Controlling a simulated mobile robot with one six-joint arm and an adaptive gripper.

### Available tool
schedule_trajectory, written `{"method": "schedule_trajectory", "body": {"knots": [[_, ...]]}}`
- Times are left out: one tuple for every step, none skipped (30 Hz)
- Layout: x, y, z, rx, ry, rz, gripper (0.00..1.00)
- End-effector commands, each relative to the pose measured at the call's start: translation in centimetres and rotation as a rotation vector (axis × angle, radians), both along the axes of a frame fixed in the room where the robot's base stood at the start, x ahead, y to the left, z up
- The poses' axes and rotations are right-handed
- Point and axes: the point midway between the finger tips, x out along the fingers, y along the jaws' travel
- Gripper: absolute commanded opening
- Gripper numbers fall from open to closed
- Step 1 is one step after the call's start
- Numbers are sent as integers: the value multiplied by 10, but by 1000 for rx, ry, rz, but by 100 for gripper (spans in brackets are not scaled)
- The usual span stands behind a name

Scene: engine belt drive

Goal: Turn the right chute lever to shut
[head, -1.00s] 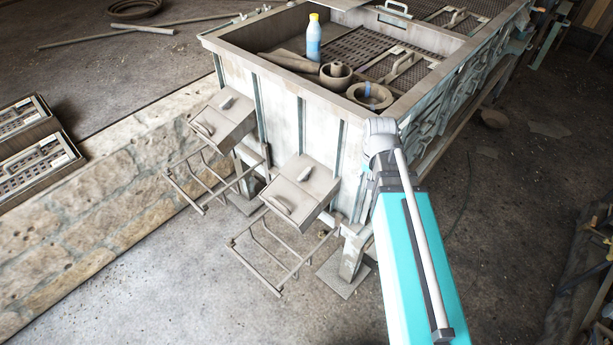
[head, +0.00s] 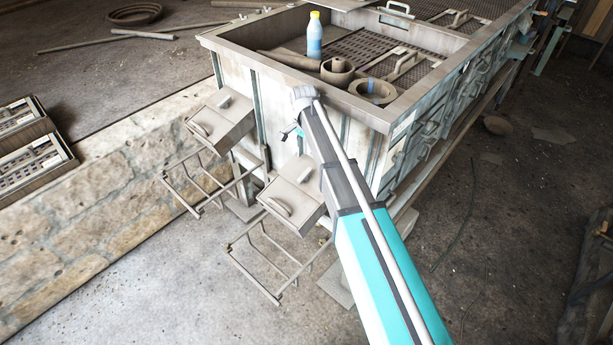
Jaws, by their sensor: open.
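The right chute (head: 296,197) is a grey box on the front of the machine. A curved handle (head: 274,208) sits on its lower face, and a small lever (head: 304,175) sticks up near its upper end. My gripper (head: 286,134) is above and slightly left of this lever, close to the machine's front wall and apart from the chute. It is open and looks empty, small in the picture and partly hidden by my arm. The left chute (head: 222,122) looks alike, with its own lever (head: 224,102) and handle (head: 198,131).
Wire frames (head: 265,262) stick out below both chutes. The machine's top bin (head: 212,43) holds a blue bottle with a yellow cap (head: 314,38), a pot (head: 337,72) and a ring (head: 372,91). A stone wall (head: 90,200) runs at left. The floor in front is clear.

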Motion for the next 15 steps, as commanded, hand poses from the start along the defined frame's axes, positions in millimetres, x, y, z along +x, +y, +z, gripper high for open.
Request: {"method": "schedule_trajectory", "body": {"knots": [[0, 0, 0, 0, 0, 0, 63], [0, -1, 0, 0, 0, 0, 63], [0, -1, 0, 0, 0, 0, 63], [0, -1, 0, 0, 0, 1, 63], [0, -1, 0, 0, 0, 1, 63], [0, -1, 0, 0, 0, 1, 63], [0, -1, 0, 0, 0, 1, 63], [0, -1, 0, 0, 0, 1, 63], [0, -1, -1, 0, 0, 1, 63], [0, -1, -1, 0, 0, 1, 63], [0, -1, -2, 0, 0, 1, 63], [0, -2, -3, 0, 0, 1, 63], [0, -2, -4, 0, 0, 1, 63], [0, -2, -5, 0, 0, 1, 63], [0, -2, -7, 0, 0, 1, 63]]}}
